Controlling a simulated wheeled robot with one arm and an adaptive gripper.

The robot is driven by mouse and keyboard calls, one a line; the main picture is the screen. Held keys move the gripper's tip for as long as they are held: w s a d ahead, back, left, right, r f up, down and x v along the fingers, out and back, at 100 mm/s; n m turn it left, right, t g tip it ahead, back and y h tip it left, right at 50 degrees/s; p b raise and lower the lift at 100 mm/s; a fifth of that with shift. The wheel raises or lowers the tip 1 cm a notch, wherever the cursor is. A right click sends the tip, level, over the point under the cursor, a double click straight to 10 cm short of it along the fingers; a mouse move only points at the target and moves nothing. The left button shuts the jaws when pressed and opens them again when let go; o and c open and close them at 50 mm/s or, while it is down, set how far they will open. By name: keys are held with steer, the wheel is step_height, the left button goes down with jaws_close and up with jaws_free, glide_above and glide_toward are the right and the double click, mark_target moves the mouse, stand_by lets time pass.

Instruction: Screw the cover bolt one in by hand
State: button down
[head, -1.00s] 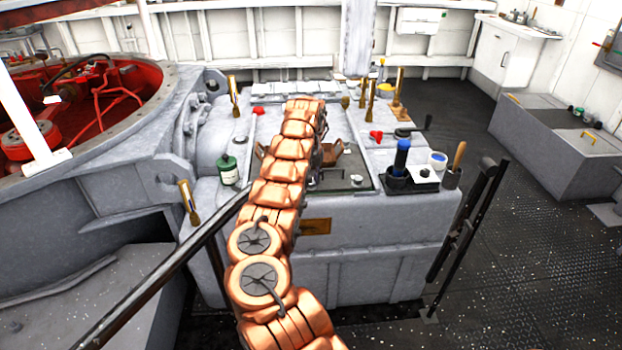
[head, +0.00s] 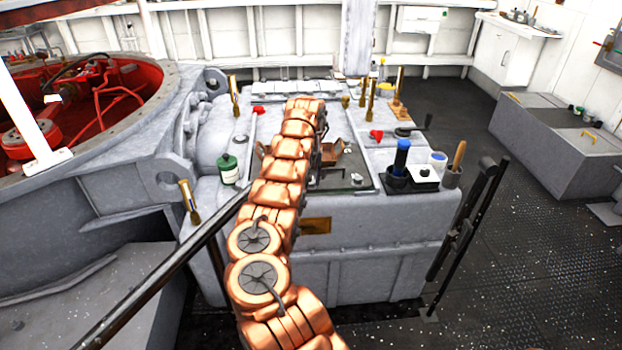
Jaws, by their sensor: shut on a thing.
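A dark flat cover plate (head: 335,182) with a greenish edge lies on top of the grey machine housing, partly behind my arm. A small light bolt-like head (head: 357,178) shows at its near right corner. My gripper (head: 322,158) is over the plate, mostly hidden behind my copper arm links; brownish parts stick out on both sides. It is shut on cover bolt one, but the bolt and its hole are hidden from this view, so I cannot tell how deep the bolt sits.
A green bottle (head: 229,169) stands left of the plate. A blue-handled tool (head: 401,158), a white box (head: 424,174) and a wooden-handled tool in a cup (head: 452,178) stand on the right. Brass handles (head: 370,102) rise behind. A dark rail (head: 170,265) crosses at front left.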

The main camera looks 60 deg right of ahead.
steer(key=shift+d+r, duration=0.1)
steer(key=shift+r, duration=0.1)
steer(key=c, duration=0.8)
jaws_free()
steer(key=shift+f, duration=0.1)
